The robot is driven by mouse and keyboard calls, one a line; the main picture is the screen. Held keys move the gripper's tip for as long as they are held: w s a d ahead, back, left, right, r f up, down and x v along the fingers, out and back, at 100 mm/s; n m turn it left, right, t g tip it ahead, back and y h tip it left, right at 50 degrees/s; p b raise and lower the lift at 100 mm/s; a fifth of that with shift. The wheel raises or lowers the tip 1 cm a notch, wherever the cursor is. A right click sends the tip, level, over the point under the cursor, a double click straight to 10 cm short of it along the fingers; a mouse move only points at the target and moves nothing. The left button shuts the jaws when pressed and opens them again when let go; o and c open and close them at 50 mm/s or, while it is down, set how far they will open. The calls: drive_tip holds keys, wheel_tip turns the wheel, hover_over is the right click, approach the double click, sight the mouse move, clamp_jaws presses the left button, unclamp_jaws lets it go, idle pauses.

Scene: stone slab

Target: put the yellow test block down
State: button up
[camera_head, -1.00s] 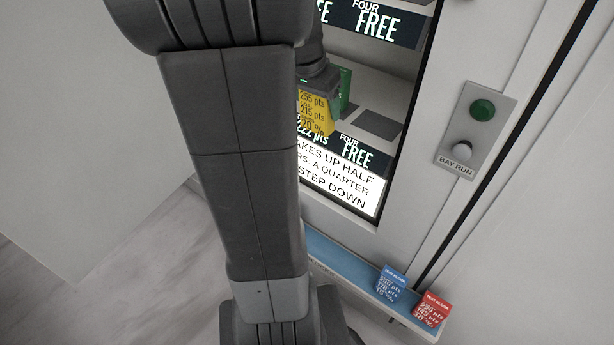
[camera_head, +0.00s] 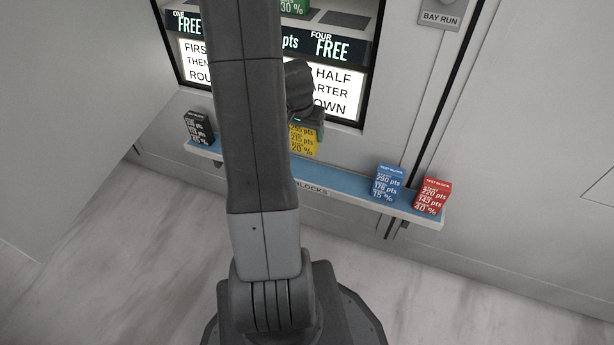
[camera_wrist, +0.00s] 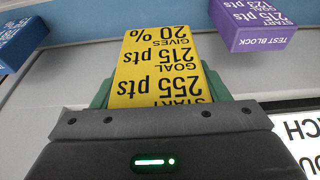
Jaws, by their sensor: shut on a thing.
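My gripper (camera_head: 306,122) is shut on the yellow test block (camera_head: 303,142), with green fingers on both sides of it. In the wrist view the yellow block (camera_wrist: 155,70) fills the middle between the fingers (camera_wrist: 158,92), its printed text upside down. In the head view the block is at the back edge of the blue-topped ledge (camera_head: 345,181), below the lit window. I cannot tell whether it touches the ledge, which also shows at the top of the wrist view (camera_wrist: 90,20).
A black block (camera_head: 198,128) stands at the ledge's left end. A blue block (camera_head: 387,184) and a red block (camera_head: 431,196) stand at its right. A purple block (camera_wrist: 255,25) shows in the wrist view; my arm hides part of the ledge. A green block (camera_head: 295,5) is in the cabinet.

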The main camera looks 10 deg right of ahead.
sight(302, 140)
wheel_tip(302, 140, down, 10)
drive_tip(key=b, duration=0.3)
drive_tip(key=shift+r, duration=0.25)
drive_tip(key=shift+f+b, duration=0.1)
drive_tip(key=shift+b, duration=0.2)
drive_tip(key=shift+f, duration=0.15)
drive_tip(key=o, duration=1.3)
drive_tip(key=shift+r, duration=0.2)
drive_tip(key=shift+r+p, duration=0.3)
drive_tip(key=shift+r, duration=0.1)
drive_tip(key=p+v, duration=0.3)
drive_tip(key=v, duration=0.8)
drive_tip(key=shift+s+r+p, duration=0.1)
drive_tip(key=shift+p, duration=0.2)
drive_tip(key=shift+o, duration=0.4)
